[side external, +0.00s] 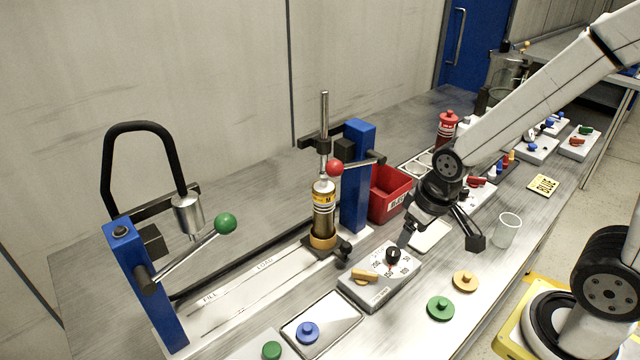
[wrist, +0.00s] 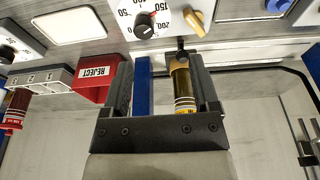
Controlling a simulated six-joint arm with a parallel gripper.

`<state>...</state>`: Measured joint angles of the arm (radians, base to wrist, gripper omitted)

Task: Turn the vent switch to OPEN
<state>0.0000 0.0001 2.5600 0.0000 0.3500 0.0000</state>
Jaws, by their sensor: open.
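A grey control box (side external: 372,291) stands at the front middle of the bench. It carries an orange-yellow lever switch (side external: 364,276) and a black dial knob (side external: 393,256) with a numbered scale. In the wrist view the yellow switch (wrist: 193,22) is at the top, beside the dial knob (wrist: 144,27). No label names the vent switch legibly, and I cannot read OPEN. My gripper (side external: 440,240) is open and empty, above the bench just right of the box. In the wrist view its fingers (wrist: 160,62) are spread wide, apart from the switch.
An amber cylinder (side external: 323,212) stands in a press with a blue post (side external: 357,175) behind the box. A red REJECT bin (side external: 388,195) is close to my gripper. A clear cup (side external: 507,230) and green (side external: 440,308) and yellow (side external: 465,281) discs lie to the right.

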